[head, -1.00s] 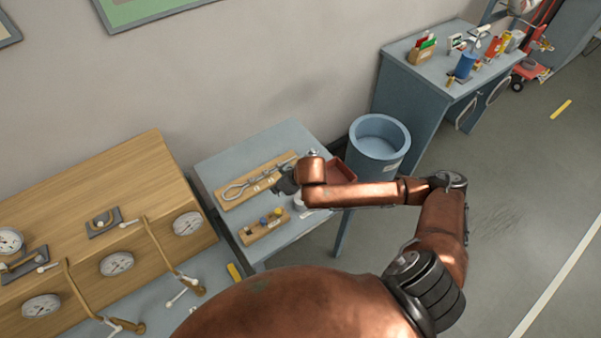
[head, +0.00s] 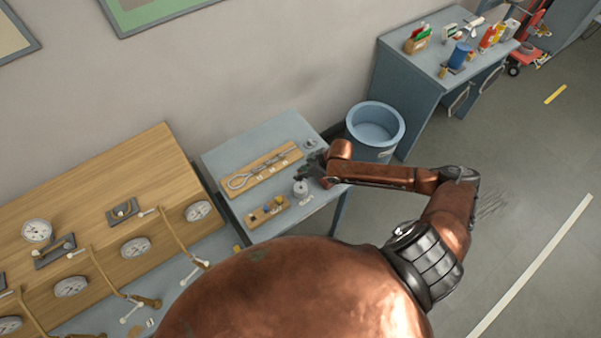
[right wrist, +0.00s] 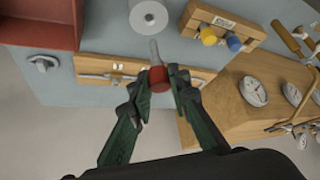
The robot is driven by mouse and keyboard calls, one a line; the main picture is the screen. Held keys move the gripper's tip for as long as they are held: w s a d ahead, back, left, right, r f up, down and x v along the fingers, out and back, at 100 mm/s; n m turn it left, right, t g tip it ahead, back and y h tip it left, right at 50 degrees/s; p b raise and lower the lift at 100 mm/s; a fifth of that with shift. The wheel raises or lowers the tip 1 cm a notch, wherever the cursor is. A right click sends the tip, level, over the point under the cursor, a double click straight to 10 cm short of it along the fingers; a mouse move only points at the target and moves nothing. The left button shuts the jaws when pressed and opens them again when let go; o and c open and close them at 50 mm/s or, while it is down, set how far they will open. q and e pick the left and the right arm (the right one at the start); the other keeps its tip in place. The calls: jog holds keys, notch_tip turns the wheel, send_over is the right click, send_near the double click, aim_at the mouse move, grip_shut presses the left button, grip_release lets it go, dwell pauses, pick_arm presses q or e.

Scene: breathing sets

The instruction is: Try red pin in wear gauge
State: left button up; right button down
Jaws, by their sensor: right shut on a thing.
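The red pin (right wrist: 158,77) is held between the fingertips of my right gripper (right wrist: 160,88) in the right wrist view. Its grey shank points to the top of the picture, toward a grey cylinder (right wrist: 148,16) with a central hole, which looks like the wear gauge. The shank appears apart from the hole. In the head view my right gripper (head: 312,170) is above the small table's right side, just behind the grey cylinder (head: 300,189); the pin cannot be made out there. My left gripper is out of view.
A wooden rack (head: 262,217) with yellow and blue pins stands left of the cylinder. A wooden board (head: 285,163) with a looped metal tool lies behind. A red tray (right wrist: 40,25) shows in the wrist view. A blue bin (head: 391,152) and a wooden gauge panel (head: 100,190) flank the table.

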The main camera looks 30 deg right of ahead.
jog(key=shift+r, duration=0.1)
jog(key=shift+p, duration=0.35)
jog(key=shift+f+b, duration=1.1)
jog(key=shift+f, duration=1.15)
jog(key=shift+f+b, duration=1.15)
jog(key=shift+f, duration=1)
dwell(0.6)
jog(key=shift+r+p, duration=2.55)
jog(key=shift+r, duration=1.35)
